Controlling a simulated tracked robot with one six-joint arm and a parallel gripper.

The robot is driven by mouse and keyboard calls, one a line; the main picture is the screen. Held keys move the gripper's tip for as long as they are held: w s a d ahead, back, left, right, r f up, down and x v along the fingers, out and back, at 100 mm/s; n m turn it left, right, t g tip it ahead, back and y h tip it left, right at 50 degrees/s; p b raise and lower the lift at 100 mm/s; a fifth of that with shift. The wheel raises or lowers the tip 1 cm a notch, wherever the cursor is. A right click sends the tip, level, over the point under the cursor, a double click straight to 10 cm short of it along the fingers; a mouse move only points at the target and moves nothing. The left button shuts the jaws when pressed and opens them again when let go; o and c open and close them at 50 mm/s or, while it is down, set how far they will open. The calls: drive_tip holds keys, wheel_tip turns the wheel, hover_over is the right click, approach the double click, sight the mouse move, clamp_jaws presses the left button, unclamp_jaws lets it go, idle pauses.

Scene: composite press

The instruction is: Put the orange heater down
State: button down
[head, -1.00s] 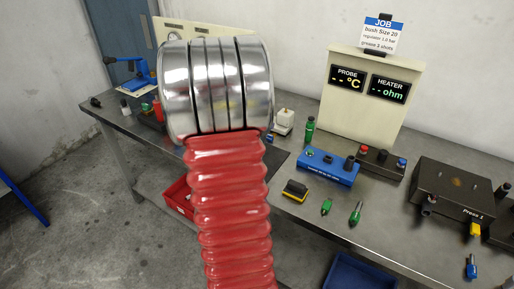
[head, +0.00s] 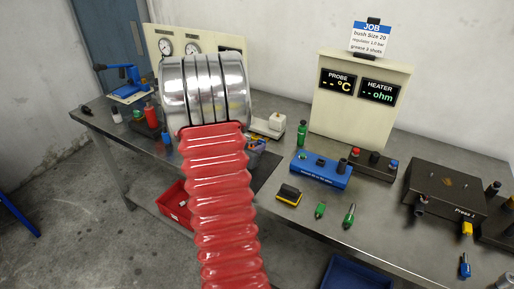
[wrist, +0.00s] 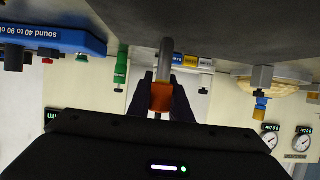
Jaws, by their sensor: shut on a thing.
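The orange heater (wrist: 161,97) is in the wrist view, a small orange body with a straight grey metal rod. My gripper (wrist: 163,84) is shut on the orange body, with a dark finger on each side. The rod points toward the grey bench top at the upper part of this view. I cannot tell whether its tip touches the bench. In the head view my own red, ribbed arm hides the gripper and the heater.
The grey bench (head: 262,208) carries a blue box (head: 320,168), a cream display panel (head: 360,100), a green bottle (head: 302,132), a yellow-black block (head: 289,195), green-tipped tools and a dark press box (head: 444,190). A white block (head: 270,124) stands just right of my arm.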

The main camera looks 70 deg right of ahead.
drive_tip(key=shift+f, duration=0.35)
drive_tip(key=shift+f, duration=0.25)
drive_tip(key=c, duration=1.6)
unclamp_jaws()
drive_tip(key=shift+r, duration=0.1)
drive_tip(key=shift+r, duration=0.2)
drive_tip(key=v, duration=1.2)
drive_tip(key=shift+w, duration=0.1)
